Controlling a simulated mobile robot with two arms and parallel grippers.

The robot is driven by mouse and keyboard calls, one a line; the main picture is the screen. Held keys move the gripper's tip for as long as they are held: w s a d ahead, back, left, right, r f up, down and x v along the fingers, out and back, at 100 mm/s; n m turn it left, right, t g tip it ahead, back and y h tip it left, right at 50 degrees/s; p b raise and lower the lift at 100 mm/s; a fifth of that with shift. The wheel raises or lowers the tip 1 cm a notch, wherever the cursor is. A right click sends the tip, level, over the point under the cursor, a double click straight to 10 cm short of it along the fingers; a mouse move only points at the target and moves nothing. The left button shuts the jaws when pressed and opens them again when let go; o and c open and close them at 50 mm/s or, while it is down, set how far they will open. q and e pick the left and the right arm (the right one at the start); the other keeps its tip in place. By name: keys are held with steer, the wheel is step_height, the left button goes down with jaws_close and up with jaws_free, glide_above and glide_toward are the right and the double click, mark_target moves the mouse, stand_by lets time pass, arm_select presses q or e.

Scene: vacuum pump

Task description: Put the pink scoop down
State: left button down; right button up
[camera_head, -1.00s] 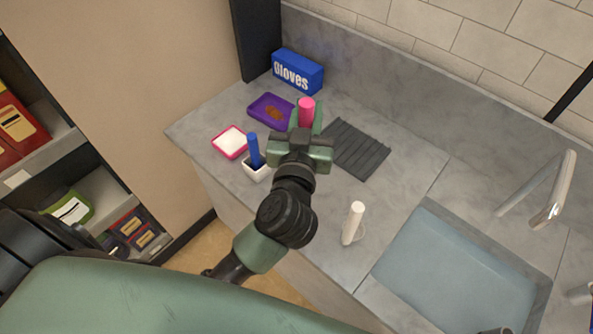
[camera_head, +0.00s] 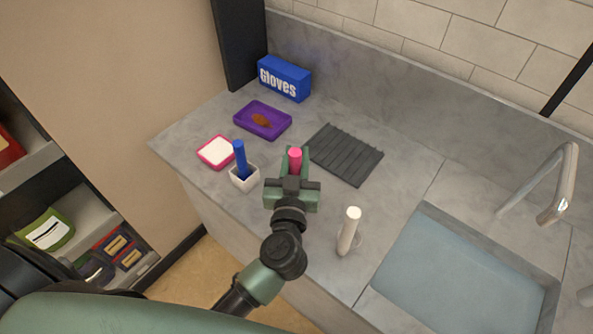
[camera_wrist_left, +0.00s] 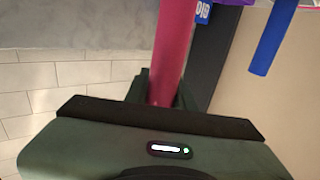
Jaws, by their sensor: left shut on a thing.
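The pink scoop (camera_head: 295,158) is held in my left gripper (camera_head: 293,168), over the counter near its front edge, between the white cup and the dark ribbed mat. Only the top of its pink handle shows in the head view; the rest is hidden by the gripper. In the left wrist view the pink handle (camera_wrist_left: 171,45) rises from between the fingers (camera_wrist_left: 160,92). Whether the scoop touches the counter cannot be told. My right gripper is not in view.
The dark ribbed mat (camera_head: 346,154) lies right of the gripper. A white cup with a blue-handled tool (camera_head: 240,155) stands left. A purple tray (camera_head: 262,132), a pink-rimmed tray (camera_head: 216,139), a blue gloves box (camera_head: 284,78), a white-handled item (camera_head: 349,230) and the sink (camera_head: 455,278) surround it.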

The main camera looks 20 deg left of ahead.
arm_select(q)
step_height(320, 180, down, 4)
steer(key=shift+r+b, duration=0.1)
steer(key=shift+b, duration=0.55)
steer(key=shift+f, duration=0.2)
steer(key=c, duration=1.2)
jaws_free()
